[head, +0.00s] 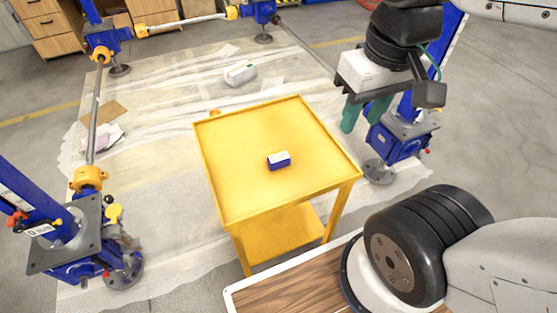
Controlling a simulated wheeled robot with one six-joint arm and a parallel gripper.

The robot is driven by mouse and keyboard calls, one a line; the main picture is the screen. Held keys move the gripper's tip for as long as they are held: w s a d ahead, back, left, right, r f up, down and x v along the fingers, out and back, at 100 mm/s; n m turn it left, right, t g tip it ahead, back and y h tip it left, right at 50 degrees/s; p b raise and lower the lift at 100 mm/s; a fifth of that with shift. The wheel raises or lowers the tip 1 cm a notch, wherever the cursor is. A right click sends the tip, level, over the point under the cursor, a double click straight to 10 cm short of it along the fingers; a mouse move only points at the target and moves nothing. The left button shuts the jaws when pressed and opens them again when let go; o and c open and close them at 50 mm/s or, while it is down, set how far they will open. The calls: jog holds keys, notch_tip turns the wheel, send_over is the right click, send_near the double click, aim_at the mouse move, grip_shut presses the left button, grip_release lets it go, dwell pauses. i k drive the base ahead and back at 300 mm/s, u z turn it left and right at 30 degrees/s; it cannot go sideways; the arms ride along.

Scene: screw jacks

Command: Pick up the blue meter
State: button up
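The blue meter (279,161) is a small box with blue sides and a whitish top. It lies on the top of the yellow table (240,135), near the middle and toward the right front. My gripper (365,118) hangs to the right of the table's far right edge, with its green fingers pointing down. It is well apart from the meter and above its level. A gap shows between the fingers and nothing is seen between them.
The rest of the yellow tabletop is bare, with raised edges. Blue screw jacks stand at left (75,240), right (400,135) and back, joined by bars. A white container (240,72) lies on the sheeted floor. A wooden-topped surface (290,290) is at the front.

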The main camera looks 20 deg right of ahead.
aim_at(281, 160)
jog(key=u, duration=3.15)
jog(key=k, duration=1.8)
jog(key=z, duration=2.45)
jog(key=i, duration=0.55)
jog(key=z, duration=0.05)
